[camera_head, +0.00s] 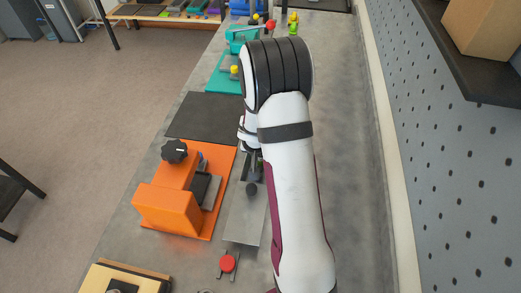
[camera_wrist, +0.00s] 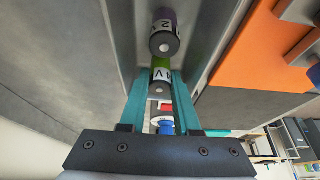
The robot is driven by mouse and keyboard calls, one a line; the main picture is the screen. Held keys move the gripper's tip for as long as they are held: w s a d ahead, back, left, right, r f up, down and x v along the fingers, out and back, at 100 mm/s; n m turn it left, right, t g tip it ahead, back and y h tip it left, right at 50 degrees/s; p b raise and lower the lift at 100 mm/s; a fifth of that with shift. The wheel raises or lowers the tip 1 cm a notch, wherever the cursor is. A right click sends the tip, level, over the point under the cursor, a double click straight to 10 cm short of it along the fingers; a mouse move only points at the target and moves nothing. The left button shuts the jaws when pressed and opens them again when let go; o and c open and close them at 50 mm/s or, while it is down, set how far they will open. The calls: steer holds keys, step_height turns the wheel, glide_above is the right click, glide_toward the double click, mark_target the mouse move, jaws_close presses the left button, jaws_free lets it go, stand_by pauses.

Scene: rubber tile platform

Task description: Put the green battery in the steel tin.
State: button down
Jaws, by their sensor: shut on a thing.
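My gripper (camera_wrist: 161,80) is shut on the green battery (camera_wrist: 162,64), whose labelled side and grey end show between the teal fingers. In the head view my gripper (camera_head: 252,164) is partly hidden by my arm. A grey metal piece with raised sides, apparently the steel tin (camera_head: 243,222), lies below and in front of it; its wall also shows in the wrist view (camera_wrist: 122,35). A purple battery (camera_wrist: 164,38) lies there, just beyond the green one. I cannot tell whether the green battery touches the tin's floor.
An orange device (camera_head: 168,207) with a black knob stands just left of the tin. A red-topped tool (camera_head: 227,264) and a yellowish box (camera_head: 125,279) are nearer. A black mat (camera_head: 204,117) and teal devices (camera_head: 222,74) lie farther back. A pegboard wall (camera_head: 455,150) bounds the right.

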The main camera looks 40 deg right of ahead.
steer(key=shift+f, duration=0.3)
steer(key=c, duration=0.5)
jaws_free()
steer(key=shift+c, duration=0.2)
step_height(320, 180, up, 7)
steer(key=shift+d+f, duration=0.1)
steer(key=shift+f, duration=0.1)
steer(key=shift+r, duration=0.15)
